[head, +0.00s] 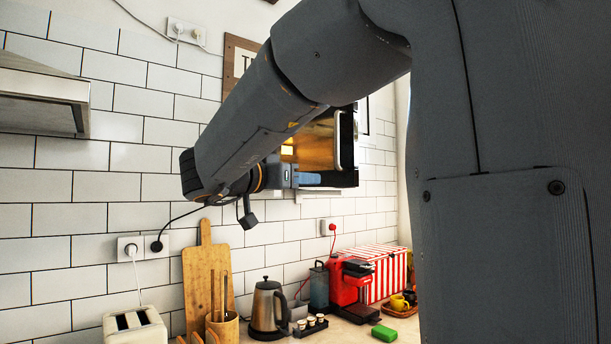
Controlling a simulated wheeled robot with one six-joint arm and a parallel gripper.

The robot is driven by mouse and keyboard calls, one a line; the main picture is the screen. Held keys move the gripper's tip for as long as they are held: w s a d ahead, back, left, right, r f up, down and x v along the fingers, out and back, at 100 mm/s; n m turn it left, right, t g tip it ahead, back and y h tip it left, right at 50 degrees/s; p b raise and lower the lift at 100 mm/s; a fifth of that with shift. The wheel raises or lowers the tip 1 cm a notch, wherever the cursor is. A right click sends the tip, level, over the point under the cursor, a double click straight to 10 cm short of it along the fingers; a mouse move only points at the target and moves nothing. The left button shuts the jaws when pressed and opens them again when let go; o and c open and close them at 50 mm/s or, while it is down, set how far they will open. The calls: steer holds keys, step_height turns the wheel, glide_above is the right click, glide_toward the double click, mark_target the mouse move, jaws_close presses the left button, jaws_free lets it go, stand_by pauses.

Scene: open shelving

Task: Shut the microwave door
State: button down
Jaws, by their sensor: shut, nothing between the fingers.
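The microwave (318,149) is mounted on the tiled wall behind my arm. A warm golden glow shows in its visible part, and my arm hides its left side. A dark upright panel with a pale curved edge, which looks like the microwave door (348,140), stands at its right. I cannot tell how far the door stands open. My gripper (314,179) is shut and empty, with its blue-grey fingers pointing right. It appears in front of the microwave's lower edge, and I cannot tell whether it touches the door.
Below is a counter with a toaster (135,327), a kettle (268,308), a wooden board (205,275), a red coffee machine (350,285), a striped box (388,268) and a green sponge (384,333). A range hood (40,95) juts out at the left.

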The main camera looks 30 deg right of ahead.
mark_target(343, 180)
steer(key=p+x, duration=0.3)
steer(key=x, duration=0.7)
steer(key=shift+w+d, duration=0.1)
steer(key=shift+d, duration=0.1)
